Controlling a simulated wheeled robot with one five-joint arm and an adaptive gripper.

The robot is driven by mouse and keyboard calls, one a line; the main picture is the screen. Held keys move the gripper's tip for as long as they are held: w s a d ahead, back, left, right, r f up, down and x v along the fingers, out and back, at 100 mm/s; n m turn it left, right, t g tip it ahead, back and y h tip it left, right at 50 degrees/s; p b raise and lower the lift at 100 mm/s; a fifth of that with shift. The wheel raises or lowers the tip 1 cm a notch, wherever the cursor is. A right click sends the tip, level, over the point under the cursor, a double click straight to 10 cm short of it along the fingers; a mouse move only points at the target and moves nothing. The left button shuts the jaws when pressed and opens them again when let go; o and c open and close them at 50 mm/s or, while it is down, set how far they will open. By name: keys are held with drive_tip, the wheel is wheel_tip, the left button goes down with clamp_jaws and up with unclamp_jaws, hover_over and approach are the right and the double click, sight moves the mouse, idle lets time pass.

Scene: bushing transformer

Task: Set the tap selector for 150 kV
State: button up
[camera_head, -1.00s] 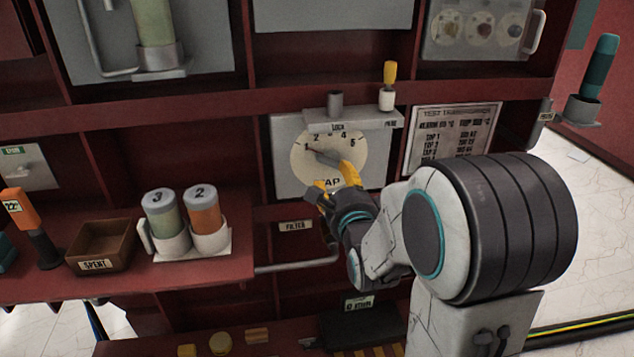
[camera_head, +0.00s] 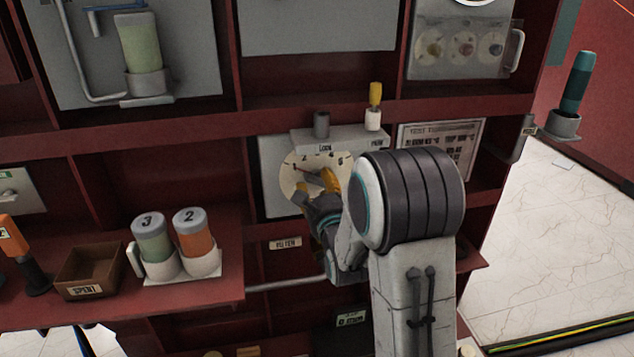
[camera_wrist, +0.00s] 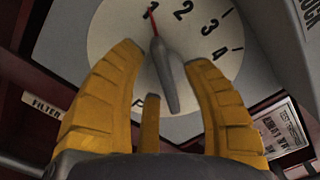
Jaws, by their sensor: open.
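The tap selector dial (camera_head: 291,176) is a pale round face on a grey panel, partly hidden by my arm. In the wrist view its face (camera_wrist: 112,28) shows the numbers 1 to 4. The grey selector knob (camera_wrist: 171,80) has a red pointer line at 1. My gripper (camera_head: 316,184) is open at the dial. In the wrist view its yellow fingers (camera_wrist: 163,62) stand either side of the knob, with gaps showing. A yellow-handled pin (camera_head: 375,97) stands upright in the white PARK holder; the LOCK socket (camera_head: 321,124) beside it looks empty. A printed test sheet (camera_head: 440,145) hangs right, its text unreadable.
The LOCK/PARK shelf (camera_head: 340,138) juts out just above the dial. A grey rail (camera_head: 285,285) and FILTER label (camera_head: 285,243) lie below. Canisters 3 (camera_head: 152,237) and 2 (camera_head: 194,232) and the SPENT box (camera_head: 90,268) stand left. Open floor shows at right.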

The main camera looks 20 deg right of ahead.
drive_tip(key=shift+w+d, duration=0.15)
drive_tip(key=shift+w, duration=0.4)
clamp_jaws()
idle(0.4)
